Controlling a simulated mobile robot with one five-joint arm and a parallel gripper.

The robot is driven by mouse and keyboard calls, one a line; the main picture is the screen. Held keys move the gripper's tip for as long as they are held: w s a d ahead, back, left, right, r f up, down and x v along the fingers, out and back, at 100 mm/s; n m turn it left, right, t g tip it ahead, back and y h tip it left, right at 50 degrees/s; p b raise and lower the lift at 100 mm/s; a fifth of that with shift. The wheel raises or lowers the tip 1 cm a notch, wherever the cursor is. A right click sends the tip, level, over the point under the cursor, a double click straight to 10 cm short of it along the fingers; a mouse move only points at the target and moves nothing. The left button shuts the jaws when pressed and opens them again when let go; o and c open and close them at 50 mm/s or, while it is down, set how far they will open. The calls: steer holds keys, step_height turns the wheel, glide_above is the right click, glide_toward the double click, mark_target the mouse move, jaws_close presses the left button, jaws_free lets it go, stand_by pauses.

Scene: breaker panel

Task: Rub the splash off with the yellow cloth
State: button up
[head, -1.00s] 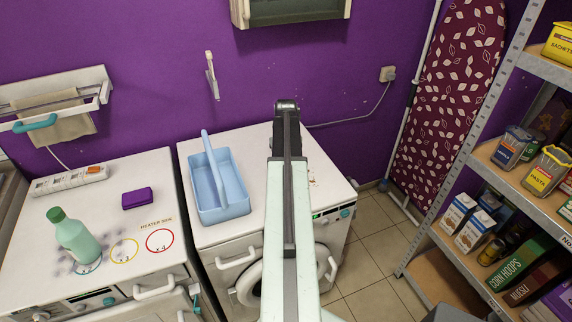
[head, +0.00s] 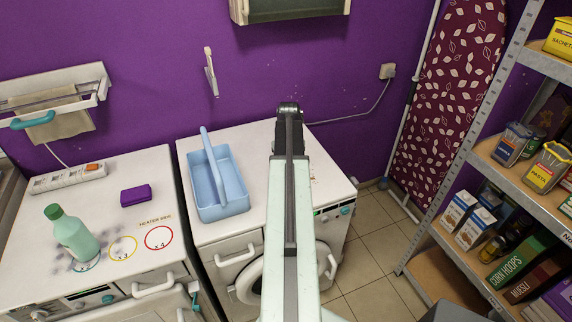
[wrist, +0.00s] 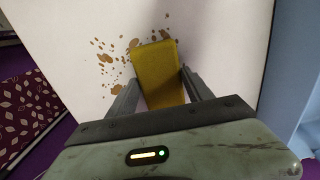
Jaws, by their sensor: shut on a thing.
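The yellow cloth (wrist: 158,72) shows in the wrist view as a folded block between the fingers of my gripper (wrist: 158,78). My gripper is shut on it, over the white top of the right-hand machine (head: 258,150). The brown splash (wrist: 106,58) is a scatter of spots on that white top, beside and beyond the cloth. I cannot tell whether the cloth touches the surface. In the head view my arm hides the cloth and most of the splash; only faint spots show just right of the arm.
A light blue caddy (head: 236,203) stands left of my arm on the same machine. The left machine holds a green bottle (head: 73,236) amid grey smudges, a purple sponge (head: 136,195) and a power strip (head: 67,178). An ironing board (head: 450,105) and shelves (head: 487,150) stand right.

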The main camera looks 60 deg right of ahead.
steer(key=shift+s+a, duration=0.2)
steer(key=shift+s, duration=0.05)
steer(key=shift+s+a+f, duration=0.15)
steer(key=shift+s+a, duration=0.75)
steer(key=shift+s, duration=0.3)
steer(key=shift+s+a, duration=0.5)
steer(key=shift+s, duration=0.25)
steer(key=shift+s+a, duration=0.45)
steer(key=shift+s, duration=0.25)
steer(key=shift+s+d, duration=0.9)
steer(key=shift+d, duration=0.3)
steer(key=shift+w+d, duration=0.5)
steer(key=shift+w, duration=0.25)
steer(key=shift+w+d, duration=0.5)
steer(key=shift+w, duration=0.2)
steer(key=shift+w+d, duration=0.1)
